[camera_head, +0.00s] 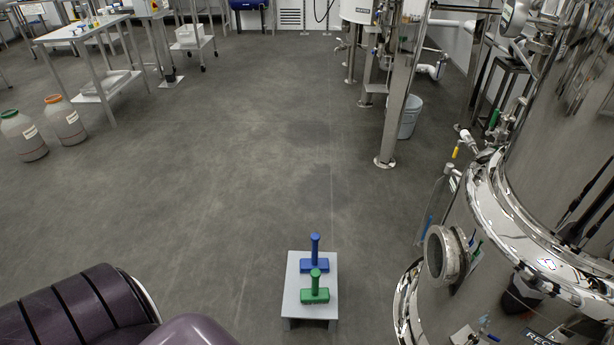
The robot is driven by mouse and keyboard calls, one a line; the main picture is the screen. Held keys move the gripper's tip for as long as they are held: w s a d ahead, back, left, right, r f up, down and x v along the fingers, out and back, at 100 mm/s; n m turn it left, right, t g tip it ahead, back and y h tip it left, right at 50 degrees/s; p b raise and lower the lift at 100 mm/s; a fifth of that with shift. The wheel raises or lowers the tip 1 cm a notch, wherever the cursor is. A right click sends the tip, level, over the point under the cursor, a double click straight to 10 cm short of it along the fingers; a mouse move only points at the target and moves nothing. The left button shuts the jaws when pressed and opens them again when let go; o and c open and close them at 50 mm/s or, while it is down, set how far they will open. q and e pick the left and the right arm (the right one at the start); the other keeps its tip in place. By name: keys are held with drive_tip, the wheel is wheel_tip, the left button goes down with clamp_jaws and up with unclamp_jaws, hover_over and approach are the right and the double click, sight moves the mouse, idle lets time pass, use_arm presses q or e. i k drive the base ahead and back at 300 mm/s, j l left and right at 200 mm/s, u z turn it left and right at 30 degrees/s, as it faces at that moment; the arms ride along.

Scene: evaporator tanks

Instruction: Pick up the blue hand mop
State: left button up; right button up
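The blue hand mop (314,257) stands with its handle upright on a small grey stand (292,293) at the bottom middle of the head view. A green hand mop (315,288) stands just in front of it on the same stand and hides part of its base. Neither of my grippers shows. A purple-black part at the lower left looks like part of my own body.
A large shiny steel tank (480,290) fills the right side, close to the stand. A steel post (390,140) and a bucket (409,117) stand farther back. Two jars (64,122) and a table (75,35) are at left. The middle floor is clear.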

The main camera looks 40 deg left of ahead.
sight(306, 266)
drive_tip(key=u, duration=1.15)
drive_tip(key=i, duration=0.1)
